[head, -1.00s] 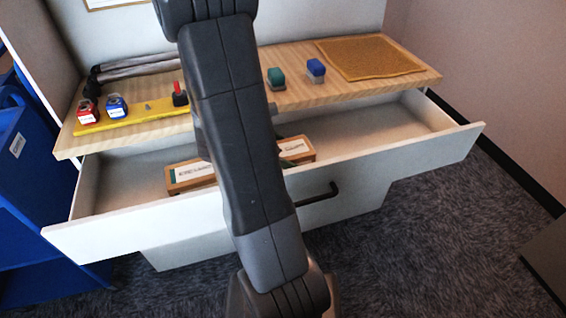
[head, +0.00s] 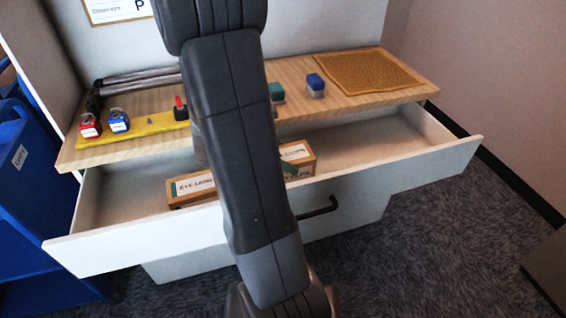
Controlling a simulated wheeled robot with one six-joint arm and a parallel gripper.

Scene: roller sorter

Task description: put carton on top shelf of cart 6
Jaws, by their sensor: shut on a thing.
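The carton (head: 190,188) is a long orange-brown box with white labels, and its other end shows right of my arm (head: 297,158). It is at the open drawer (head: 120,225), with its middle hidden behind my arm. A grey edge of my gripper (head: 199,148) shows beside the arm, just above the carton. The jaws are hidden; the gripper is shut on the carton. The carton looks tilted and lifted within the drawer. A blue cart-like unit (head: 35,215) with a white label stands at the left; no number is readable, so I cannot tell whether it is cart 6.
Above the drawer, a wooden top (head: 350,98) holds red and blue padlocks, a yellow strip (head: 150,125), small blocks (head: 315,88) and an orange mat (head: 375,70). The drawer front with its black handle (head: 320,208) sticks out.

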